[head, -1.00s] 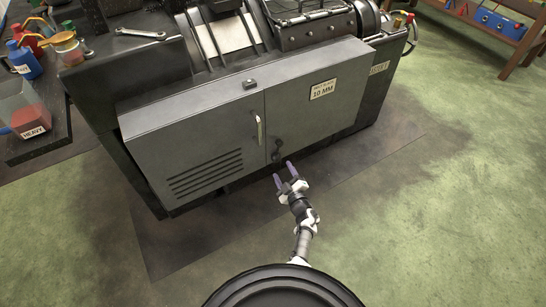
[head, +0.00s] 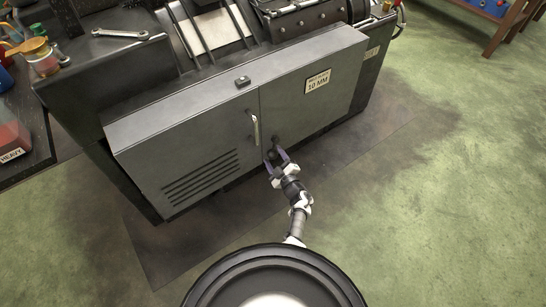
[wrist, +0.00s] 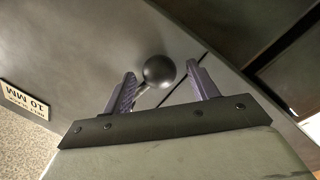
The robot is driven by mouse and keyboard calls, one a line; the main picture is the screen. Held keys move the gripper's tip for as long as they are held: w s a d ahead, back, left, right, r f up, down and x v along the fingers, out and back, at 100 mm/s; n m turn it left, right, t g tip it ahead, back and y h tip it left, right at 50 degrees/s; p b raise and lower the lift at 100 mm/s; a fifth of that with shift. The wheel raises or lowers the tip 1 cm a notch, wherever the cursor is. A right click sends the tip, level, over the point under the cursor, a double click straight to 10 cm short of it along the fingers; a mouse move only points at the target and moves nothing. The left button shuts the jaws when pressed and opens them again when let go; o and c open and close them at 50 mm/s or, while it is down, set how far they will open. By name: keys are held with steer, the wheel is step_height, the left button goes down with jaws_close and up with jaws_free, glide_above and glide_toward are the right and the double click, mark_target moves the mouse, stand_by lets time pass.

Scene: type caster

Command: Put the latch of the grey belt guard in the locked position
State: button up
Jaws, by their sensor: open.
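The grey belt guard (head: 191,142) is the cabinet-like cover on the front of the machine. Its latch shows in the wrist view as a dark ball knob (wrist: 158,71) on a short thin stem. In the head view the latch (head: 272,152) sits low near the door seam, partly hidden by my fingers. My gripper (head: 276,164) is open at the lower front of the guard. In the wrist view the purple fingers of my gripper (wrist: 163,88) stand on either side of the knob, with gaps visible between them and it.
A "10 MM" label (head: 317,82) is on the right panel. Vent slots are at lower left. The green floor (head: 430,200) to the right is clear.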

jaws_close()
steer(key=shift+s+a, duration=0.1)
stand_by(0.3)
